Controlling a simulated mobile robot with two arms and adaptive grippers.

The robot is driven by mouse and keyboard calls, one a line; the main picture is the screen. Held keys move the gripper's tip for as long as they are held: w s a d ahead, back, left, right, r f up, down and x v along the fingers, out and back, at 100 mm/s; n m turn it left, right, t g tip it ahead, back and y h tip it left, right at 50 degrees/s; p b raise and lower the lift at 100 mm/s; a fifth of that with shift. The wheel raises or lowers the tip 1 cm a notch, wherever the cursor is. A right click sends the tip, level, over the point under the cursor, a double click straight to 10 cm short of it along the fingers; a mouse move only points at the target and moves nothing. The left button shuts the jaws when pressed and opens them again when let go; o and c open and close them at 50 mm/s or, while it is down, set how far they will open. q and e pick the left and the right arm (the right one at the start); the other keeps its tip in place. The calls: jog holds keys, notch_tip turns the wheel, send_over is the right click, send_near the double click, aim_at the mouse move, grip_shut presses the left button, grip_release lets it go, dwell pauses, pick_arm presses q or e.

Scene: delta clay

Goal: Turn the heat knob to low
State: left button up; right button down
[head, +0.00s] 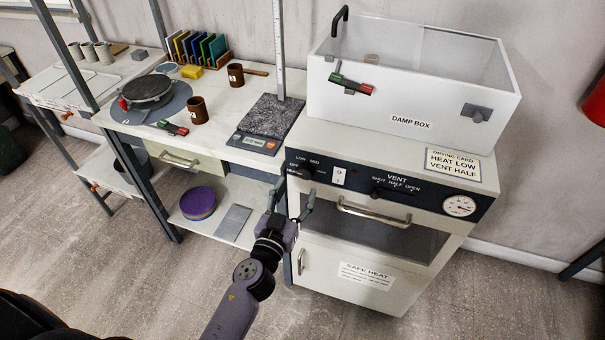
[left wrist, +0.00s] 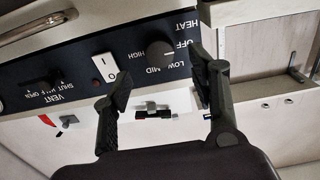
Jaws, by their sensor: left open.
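The dark round heat knob (head: 309,171) sits at the left end of the cabinet's black control panel (head: 350,180). In the left wrist view the heat knob (left wrist: 163,52) appears among the upside-down labels OFF, LOW, MID and HIGH. I cannot tell for sure which label its pointer faces. My left gripper (head: 295,190) is open and empty in front of the panel's left end. In the left wrist view my left gripper (left wrist: 160,73) has one finger on each side of the knob's image, with no contact visible. My right gripper is out of view.
A white switch (head: 339,177) and the vent control (head: 378,191) lie right of the knob. The oven handle (head: 374,211) juts out below. The damp box (head: 410,100) stands on top. A drying card (head: 453,160) reads heat low, vent half. A worktable (head: 225,95) adjoins on the left.

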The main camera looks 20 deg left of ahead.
aim_at(305, 175)
pick_arm(q)
jog(key=w, duration=0.5)
jog(key=shift+w+d, duration=0.1)
jog(key=shift+w, duration=0.1)
jog(key=shift+c, duration=0.5)
jog(key=c, duration=1.1)
